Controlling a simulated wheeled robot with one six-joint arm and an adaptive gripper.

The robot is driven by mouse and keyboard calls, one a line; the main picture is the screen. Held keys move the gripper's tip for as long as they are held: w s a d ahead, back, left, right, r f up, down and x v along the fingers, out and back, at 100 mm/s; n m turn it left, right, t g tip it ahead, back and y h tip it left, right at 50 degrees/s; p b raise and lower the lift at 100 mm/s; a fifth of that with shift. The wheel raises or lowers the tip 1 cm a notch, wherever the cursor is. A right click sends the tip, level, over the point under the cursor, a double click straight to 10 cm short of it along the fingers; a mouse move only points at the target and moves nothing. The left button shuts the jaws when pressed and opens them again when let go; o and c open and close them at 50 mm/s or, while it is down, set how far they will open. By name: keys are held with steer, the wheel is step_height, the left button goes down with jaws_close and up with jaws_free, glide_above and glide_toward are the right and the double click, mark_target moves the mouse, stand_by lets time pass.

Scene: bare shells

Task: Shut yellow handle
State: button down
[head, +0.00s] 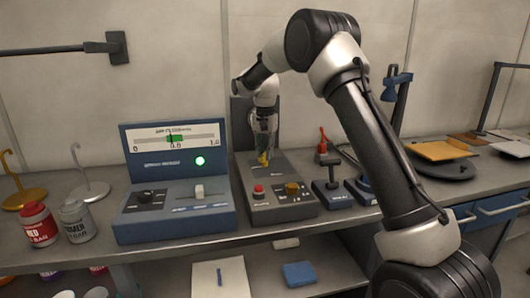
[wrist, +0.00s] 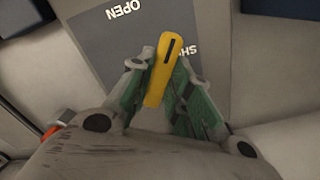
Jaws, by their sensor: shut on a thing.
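The yellow handle (wrist: 168,65) is a short bar with a dark slot, seen in the wrist view in front of a grey plate (wrist: 100,40). The plate has white lettering, upside down in this view: OPEN at left, and a word starting SH at right, partly covered by the handle. My gripper (wrist: 160,72) is shut on the handle, with a green-padded finger on either side of it. The handle tilts slightly, its upper end leaning right. In the head view my gripper (head: 264,145) is above the grey control box, and a bit of yellow (head: 263,158) shows at its tips.
A control box (head: 283,208) with a red button and yellow knob stands below my gripper. A blue console (head: 180,222) with a green light is at left. A red-handled thing (head: 322,143) and a black lever (head: 332,180) are close at right. Cans stand at far left.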

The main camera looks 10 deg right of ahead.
steer(key=m, duration=0.5)
steer(key=shift+m, duration=0.3)
steer(key=m, duration=0.5)
steer(key=shift+m, duration=0.3)
steer(key=c, duration=1.3)
jaws_free()
step_height(320, 180, up, 12)
